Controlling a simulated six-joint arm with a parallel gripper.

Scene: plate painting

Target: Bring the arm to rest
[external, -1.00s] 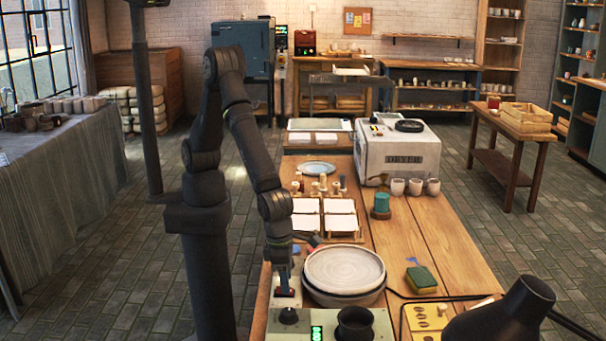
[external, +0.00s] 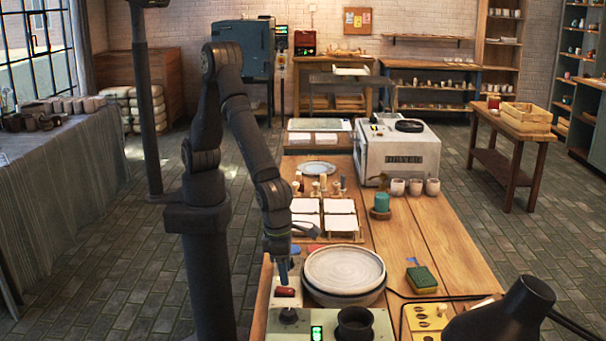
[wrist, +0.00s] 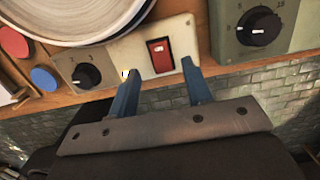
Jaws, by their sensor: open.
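My gripper (external: 283,274) hangs just above a white panel with a red rocker switch (external: 286,293), at the front left of the wooden table. In the wrist view my gripper (wrist: 160,84) has its two blue fingers apart, with nothing between them. The red switch (wrist: 160,55) shows beyond the fingertips, and I see no contact with it. My arm reaches down from its column, bent at the elbow.
A large pale plate (external: 344,267) sits right beside my gripper. A green control box with a black knob (wrist: 259,26) stands in front.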

